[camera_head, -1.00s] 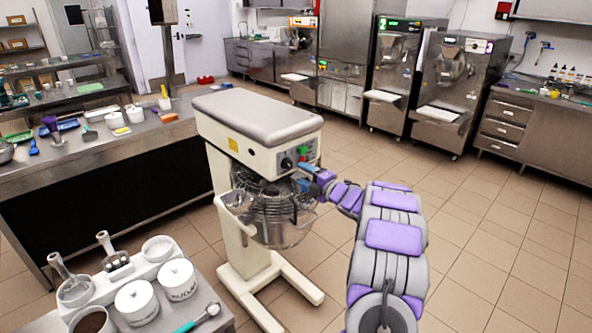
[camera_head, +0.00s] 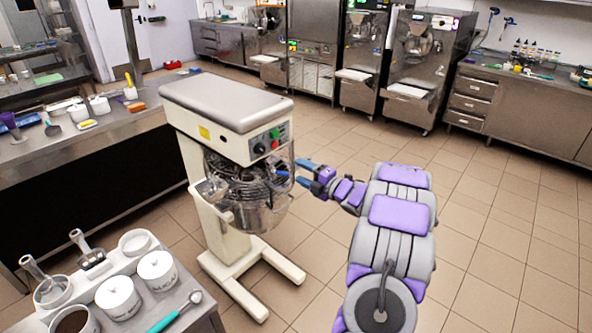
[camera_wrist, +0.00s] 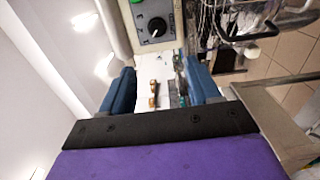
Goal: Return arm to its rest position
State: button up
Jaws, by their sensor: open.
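My gripper (camera_head: 297,173) has blue fingers and sits at the end of my purple and grey arm. It is at the right side of a cream stand mixer (camera_head: 226,108), close to the mixer's wire guard (camera_head: 240,175) and below its control panel. In the wrist view my gripper's two blue fingers (camera_wrist: 162,92) stand apart with nothing held between them. The mixer's black knob (camera_wrist: 156,27) shows just beyond the fingers. I cannot tell from these views whether a finger touches the guard.
A steel counter (camera_head: 80,150) with tubs and tools stands at the left. A small cart (camera_head: 190,318) with white containers (camera_head: 118,297) is at the front left. Batch freezers (camera_head: 424,60) and a drawer counter (camera_head: 520,105) line the back. The tiled floor (camera_head: 480,230) at right is open.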

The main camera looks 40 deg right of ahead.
jog(key=w+a+r+m+g+h, duration=0.4)
jog(key=w+a+m+h, duration=0.1)
jog(key=m, duration=0.1)
jog(key=s+a+r+m+g+h, duration=0.1)
jog(key=s+a+m+g+h, duration=0.1)
jog(key=s+a+m+g, duration=0.55)
jog(key=s+a+f+m+g+y, duration=0.1)
jog(key=s+a+g, duration=0.3)
jog(key=s+a, duration=1.2)
jog(key=s+a+f+m+g+y, duration=0.2)
jog(key=s+a+m+g+y, duration=0.2)
jog(key=s+a, duration=1.2)
jog(key=shift+s, duration=0.75)
jog(key=shift+m, duration=0.25)
